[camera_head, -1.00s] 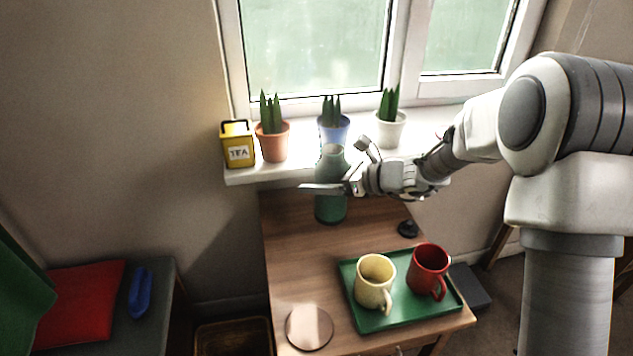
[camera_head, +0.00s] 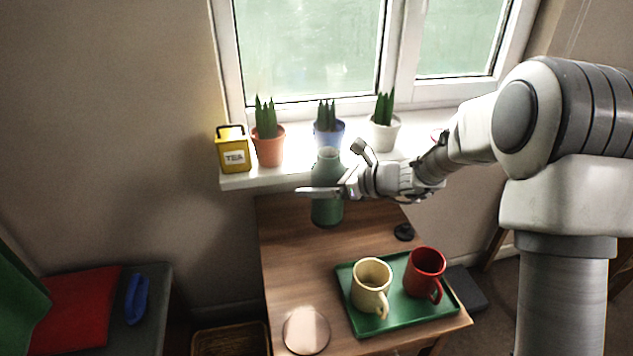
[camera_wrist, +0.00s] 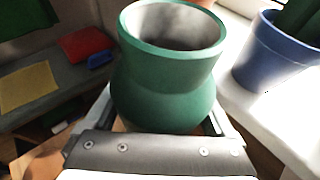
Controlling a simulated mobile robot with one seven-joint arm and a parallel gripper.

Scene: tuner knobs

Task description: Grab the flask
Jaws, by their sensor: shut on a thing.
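The flask (camera_head: 327,211) is a green, open-mouthed vessel. It is upright at the back of the wooden table, just in front of the windowsill. My gripper (camera_head: 328,190) reaches in from the right and is shut on the flask around its body, below the neck. In the wrist view the flask (camera_wrist: 165,90) fills the middle, between the two fingers of my gripper (camera_wrist: 160,120). Its mouth is uncovered and its inside looks grey. Whether its base touches the table is hard to tell.
A green tray (camera_head: 395,322) holds a cream mug (camera_head: 371,283) and a red mug (camera_head: 424,270). A black lid-like piece (camera_head: 404,232) and a round coaster (camera_head: 306,331) lie on the table (camera_head: 290,260). The sill (camera_head: 240,180) bears a yellow tea tin (camera_head: 232,153) and potted plants (camera_head: 329,133).

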